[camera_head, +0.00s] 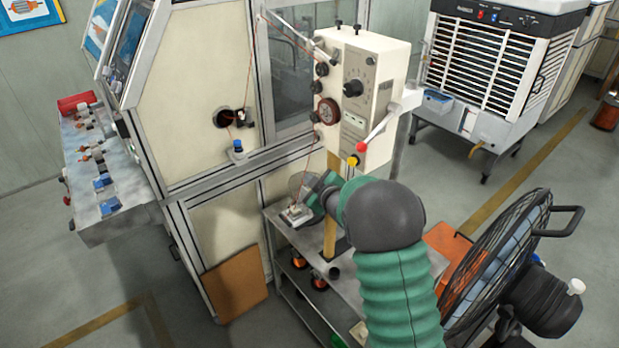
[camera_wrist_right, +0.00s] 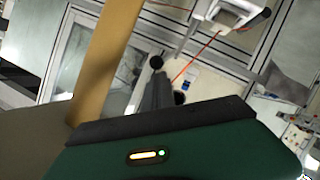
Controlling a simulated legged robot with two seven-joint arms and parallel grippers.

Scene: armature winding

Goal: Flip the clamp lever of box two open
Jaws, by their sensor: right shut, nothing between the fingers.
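A cream control box (camera_head: 368,85) stands on a wooden post in the head view, with a dial and several dark rollers on its faces. I cannot tell whether it is box two. A pale lever (camera_head: 380,127) with a red knob slants up to the right at its lower right side; a yellow knob (camera_head: 352,161) is just below. My right gripper (camera_head: 304,193) is shut and empty, low and left of the post, over the cart top, apart from the lever. Its fingers also show in the right wrist view (camera_wrist_right: 157,80). My left gripper is not in view.
A metal cart (camera_head: 300,238) stands under the box, with a small pale fixture (camera_head: 296,214) on top beside my gripper. A red wire runs down from the box. A winding machine cabinet (camera_head: 205,95) is at left, a fan (camera_head: 500,265) at lower right.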

